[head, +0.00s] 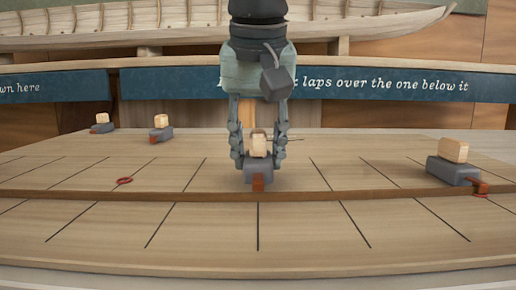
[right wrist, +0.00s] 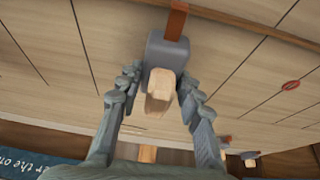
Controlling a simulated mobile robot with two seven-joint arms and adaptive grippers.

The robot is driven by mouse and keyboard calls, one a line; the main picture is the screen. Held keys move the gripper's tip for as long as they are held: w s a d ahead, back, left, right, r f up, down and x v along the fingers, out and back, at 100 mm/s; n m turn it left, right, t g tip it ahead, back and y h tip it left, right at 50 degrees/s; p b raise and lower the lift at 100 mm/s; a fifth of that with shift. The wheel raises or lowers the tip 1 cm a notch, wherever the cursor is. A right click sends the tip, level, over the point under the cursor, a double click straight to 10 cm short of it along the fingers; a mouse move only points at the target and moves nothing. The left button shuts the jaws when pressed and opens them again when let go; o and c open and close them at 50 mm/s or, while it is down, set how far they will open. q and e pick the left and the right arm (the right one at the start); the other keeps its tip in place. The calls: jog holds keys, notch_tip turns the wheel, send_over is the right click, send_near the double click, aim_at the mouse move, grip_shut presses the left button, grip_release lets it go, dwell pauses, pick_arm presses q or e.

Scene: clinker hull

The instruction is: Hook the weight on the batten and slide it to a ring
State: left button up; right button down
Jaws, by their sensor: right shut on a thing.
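My right gripper (head: 259,154) is shut on a grey weight (head: 258,172) with a pale wooden handle, near the middle of the board. The weight also shows between the fingers in the right wrist view (right wrist: 165,52). Its orange-red hook (head: 258,184) points toward the brown batten edge (head: 330,196); I cannot tell whether it touches the edge. A red ring (head: 124,181) lies on the board to the left. Another weight (head: 452,172) sits at the right, its hook at the batten beside a partly hidden red ring (head: 481,195). My left gripper is not in view.
Two more weights stand at the back left, one here (head: 103,125) and one nearer (head: 161,130). The planked board (head: 200,225) has dark lines and is clear around the held weight. A blue text band (head: 400,84) and a hull model (head: 400,22) are behind.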

aim_at(258, 147)
jog(key=shift+f, duration=0.4)
dwell(0.3)
dwell(0.5)
jog(key=shift+w+r, duration=0.1)
jog(key=shift+w, duration=0.35)
jog(key=shift+w+p, duration=1.35)
jog(key=shift+w, duration=0.25)
jog(key=shift+w+a+p, duration=0.1)
jog(key=shift+w+p, duration=0.55)
jog(key=shift+w, duration=0.35)
jog(key=shift+w+p, duration=0.4)
jog(key=shift+w, duration=0.15)
jog(key=shift+s, duration=0.1)
jog(key=shift+p, duration=0.35)
